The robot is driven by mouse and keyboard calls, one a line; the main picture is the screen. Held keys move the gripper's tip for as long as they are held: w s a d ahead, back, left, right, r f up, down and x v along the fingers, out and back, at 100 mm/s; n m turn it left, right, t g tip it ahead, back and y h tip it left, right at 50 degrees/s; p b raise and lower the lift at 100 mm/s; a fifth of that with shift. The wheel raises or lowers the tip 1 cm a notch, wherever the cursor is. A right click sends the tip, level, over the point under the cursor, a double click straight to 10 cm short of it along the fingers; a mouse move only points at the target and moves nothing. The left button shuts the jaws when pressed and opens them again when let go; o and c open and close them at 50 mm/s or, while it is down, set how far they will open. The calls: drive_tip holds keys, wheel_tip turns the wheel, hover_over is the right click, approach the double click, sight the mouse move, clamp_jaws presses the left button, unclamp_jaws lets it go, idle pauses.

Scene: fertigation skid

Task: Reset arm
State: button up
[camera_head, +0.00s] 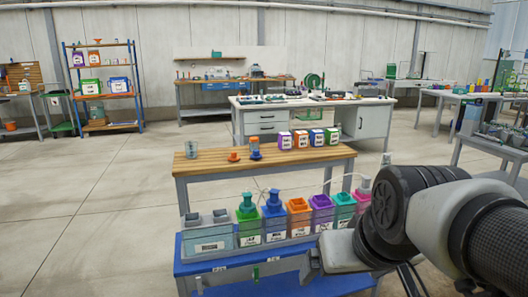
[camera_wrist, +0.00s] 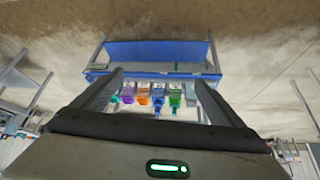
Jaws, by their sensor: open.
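My arm reaches in from the right in the head view, with my gripper (camera_head: 314,264) low at the front of the blue skid (camera_head: 205,266). In the wrist view my gripper (camera_wrist: 160,98) is open, its two fingers wide apart with nothing held between them. The skid (camera_wrist: 150,52) shows beyond the fingers, apparently upside down. A row of coloured containers stands on the skid: green (camera_head: 248,222), blue (camera_head: 273,218), orange (camera_head: 299,216), purple (camera_head: 321,214), teal (camera_head: 343,210) and pink (camera_head: 363,195). My arm hides part of the skid's right end.
A clear bin (camera_head: 208,241) sits at the skid's left end. Behind is a wooden-topped bench (camera_head: 210,165) with several labelled boxes, an orange funnel (camera_head: 234,157) and an orange-and-blue item (camera_head: 255,149). A white workbench (camera_head: 268,121) stands farther back. The floor at left is clear.

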drive_tip(key=s, duration=0.5)
wheel_tip(320, 180, up, 27)
drive_tip(key=p, duration=2.8)
drive_tip(key=shift+s+d+r+m+g, duration=0.2)
drive_tip(key=shift+d+m+g, duration=0.1)
drive_tip(key=shift+d+m, duration=0.1)
drive_tip(key=shift+f, duration=0.1)
